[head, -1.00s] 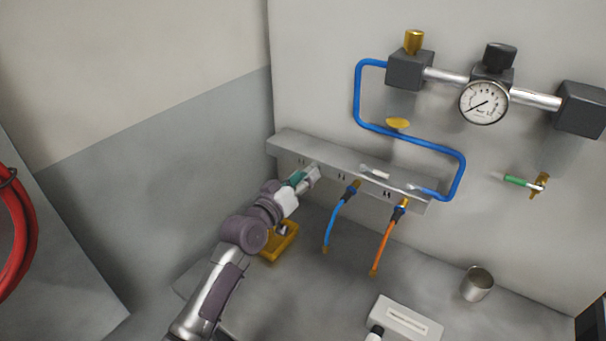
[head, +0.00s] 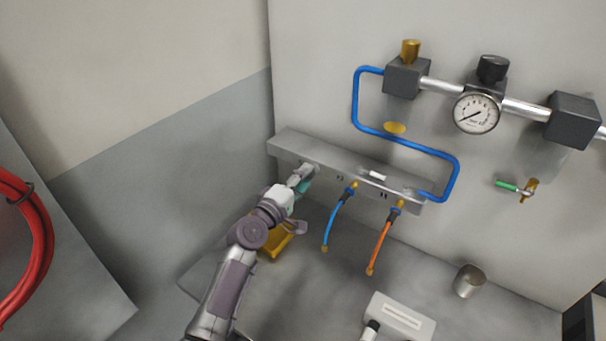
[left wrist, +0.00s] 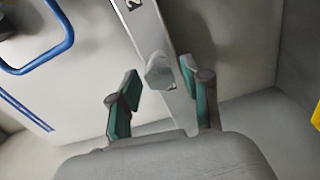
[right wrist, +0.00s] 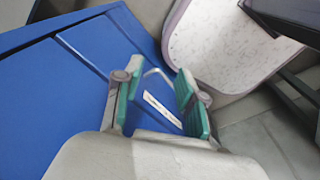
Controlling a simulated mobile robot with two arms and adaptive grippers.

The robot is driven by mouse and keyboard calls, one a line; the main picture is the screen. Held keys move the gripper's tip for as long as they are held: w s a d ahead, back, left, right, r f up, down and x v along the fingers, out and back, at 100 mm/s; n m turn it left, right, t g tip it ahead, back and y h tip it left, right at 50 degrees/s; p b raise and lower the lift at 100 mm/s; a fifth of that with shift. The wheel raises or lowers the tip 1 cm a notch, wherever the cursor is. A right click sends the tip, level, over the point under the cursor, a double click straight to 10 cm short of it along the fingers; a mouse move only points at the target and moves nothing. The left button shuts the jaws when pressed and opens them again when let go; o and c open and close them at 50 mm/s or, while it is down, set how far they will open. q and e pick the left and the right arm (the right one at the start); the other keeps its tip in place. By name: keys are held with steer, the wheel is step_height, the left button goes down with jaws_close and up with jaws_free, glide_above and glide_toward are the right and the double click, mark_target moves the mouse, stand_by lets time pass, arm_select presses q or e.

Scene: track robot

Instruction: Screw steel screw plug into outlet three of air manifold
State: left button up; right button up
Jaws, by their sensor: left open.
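The air manifold (head: 340,165) is a long grey bar along the wall; it also crosses the left wrist view (left wrist: 170,103). A grey metal hex-headed piece, seemingly the steel screw plug (left wrist: 160,74), sits against the manifold's face near its left end. My left gripper (head: 303,178) is at that end. In the left wrist view its green-padded fingers (left wrist: 158,68) stand apart on either side of the plug, with gaps visible. How deep the plug sits is hidden.
A blue hose (head: 339,220) and an orange hose (head: 382,243) hang from the manifold. Above are a blue pipe (head: 408,143) and a gauge (head: 476,113). A yellow box (head: 272,244), metal cup (head: 468,281) and white box (head: 402,316) are on the bench.

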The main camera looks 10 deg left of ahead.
arm_select(q)
steer(key=shift+n, duration=0.6)
steer(key=n+p, duration=0.5)
steer(key=n, duration=0.7)
stand_by(0.4)
